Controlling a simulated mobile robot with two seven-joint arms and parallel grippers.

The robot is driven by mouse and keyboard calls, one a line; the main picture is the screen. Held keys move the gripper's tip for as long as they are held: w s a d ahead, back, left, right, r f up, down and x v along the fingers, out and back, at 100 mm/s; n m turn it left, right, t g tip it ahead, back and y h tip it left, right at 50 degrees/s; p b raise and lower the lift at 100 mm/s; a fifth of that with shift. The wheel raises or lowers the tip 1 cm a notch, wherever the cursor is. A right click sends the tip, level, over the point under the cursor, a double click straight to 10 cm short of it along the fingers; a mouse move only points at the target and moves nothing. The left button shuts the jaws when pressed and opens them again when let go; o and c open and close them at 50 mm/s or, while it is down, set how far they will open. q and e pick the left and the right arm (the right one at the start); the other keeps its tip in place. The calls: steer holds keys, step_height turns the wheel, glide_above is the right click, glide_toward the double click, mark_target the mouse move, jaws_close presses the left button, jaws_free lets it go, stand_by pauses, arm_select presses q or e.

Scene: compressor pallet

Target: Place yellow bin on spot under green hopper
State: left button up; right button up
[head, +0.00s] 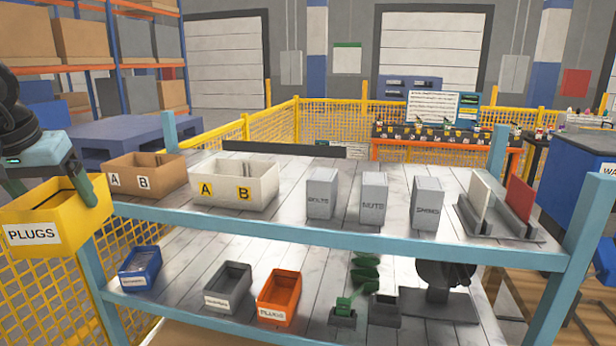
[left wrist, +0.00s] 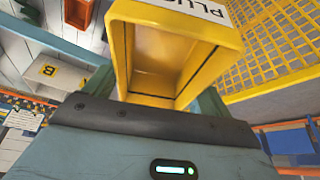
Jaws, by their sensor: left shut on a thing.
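The yellow bin (head: 80,222), labelled PLUGS, hangs in my left gripper (head: 66,186) at the far left, beside the left end of the shelf rack. The gripper is shut on the bin. In the left wrist view the bin (left wrist: 212,62) shows its open, empty inside, with the gripper's fingers (left wrist: 155,95) at either side of it. A green hopper-like piece (head: 365,270) stands on the lower shelf, right of centre. A grey block (head: 384,311) is below it, and a smaller green piece (head: 344,304) sits on a grey base to its left. My right gripper is not in view.
The lower shelf also holds a blue bin (head: 139,268), a grey bin (head: 228,288), an orange bin (head: 277,297) and a black stand (head: 440,303). The upper shelf's blue front rail (head: 330,240) runs above them. Cartons and grey boxes stand on the upper shelf.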

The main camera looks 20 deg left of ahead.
mark_target(78, 241)
arm_select(q)
steer(key=f, duration=0.5)
steer(key=shift+w, duration=0.25)
steer(key=w+d+f, duration=0.3)
steer(key=d+f, duration=0.4)
steer(key=f, duration=0.6)
steer(key=w+d+f+m+h, duration=0.1)
steer(key=d+f+m, duration=0.2)
steer(key=d, duration=0.9)
steer(key=w+d+f+m+h, duration=0.1)
steer(key=w+d+f+m, duration=0.1)
steer(key=d, duration=1.1)
steer(key=shift+f+m+t, duration=0.4)
steer(key=shift+f, duration=0.35)
